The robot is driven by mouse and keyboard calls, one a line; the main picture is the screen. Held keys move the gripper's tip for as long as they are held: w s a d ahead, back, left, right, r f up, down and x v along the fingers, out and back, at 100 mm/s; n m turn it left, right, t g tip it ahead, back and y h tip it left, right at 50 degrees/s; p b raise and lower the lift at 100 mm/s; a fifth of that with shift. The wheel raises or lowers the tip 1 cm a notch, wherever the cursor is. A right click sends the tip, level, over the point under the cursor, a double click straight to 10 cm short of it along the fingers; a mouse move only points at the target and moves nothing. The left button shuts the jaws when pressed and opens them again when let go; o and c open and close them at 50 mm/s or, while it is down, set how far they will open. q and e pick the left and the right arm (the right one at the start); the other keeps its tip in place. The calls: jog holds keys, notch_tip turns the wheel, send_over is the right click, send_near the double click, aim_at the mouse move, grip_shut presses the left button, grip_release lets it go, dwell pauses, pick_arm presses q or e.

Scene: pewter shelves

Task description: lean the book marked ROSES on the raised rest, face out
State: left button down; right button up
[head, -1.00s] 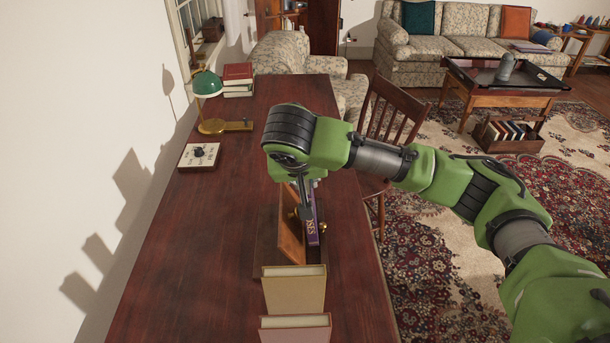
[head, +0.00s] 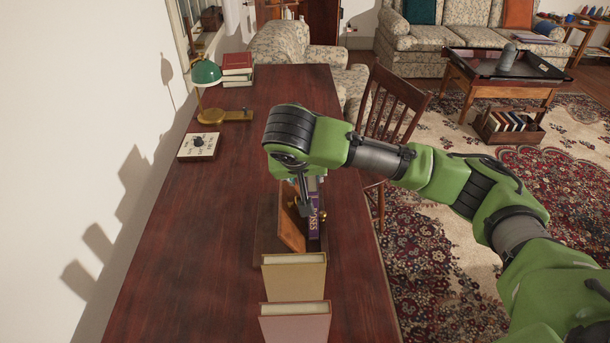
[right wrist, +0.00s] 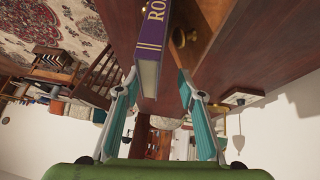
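The purple book marked ROSES (head: 314,218) stands near upright beside the brown wooden panel of the rest (head: 291,231), with its lettered spine toward me. In the right wrist view the book (right wrist: 150,58) shows its purple spine and pale page edges. My right gripper (head: 304,205) points down at the book and the panel. In the right wrist view its teal-padded fingers (right wrist: 160,80) are apart. The book's end lies close to the left finger, with a clear gap to the right one. I cannot tell whether the book touches the panel. My left gripper is not in view.
A tan book (head: 294,278) and a pink book (head: 294,324) stand upright at the near end of the desk. A green lamp (head: 206,74), a dial box (head: 199,146) and stacked books (head: 237,67) are farther back. The desk's left side is clear. A chair (head: 390,110) stands at right.

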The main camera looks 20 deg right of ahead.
jog(key=v, duration=1.2)
jog(key=shift+a+f, duration=0.1)
dwell(0.5)
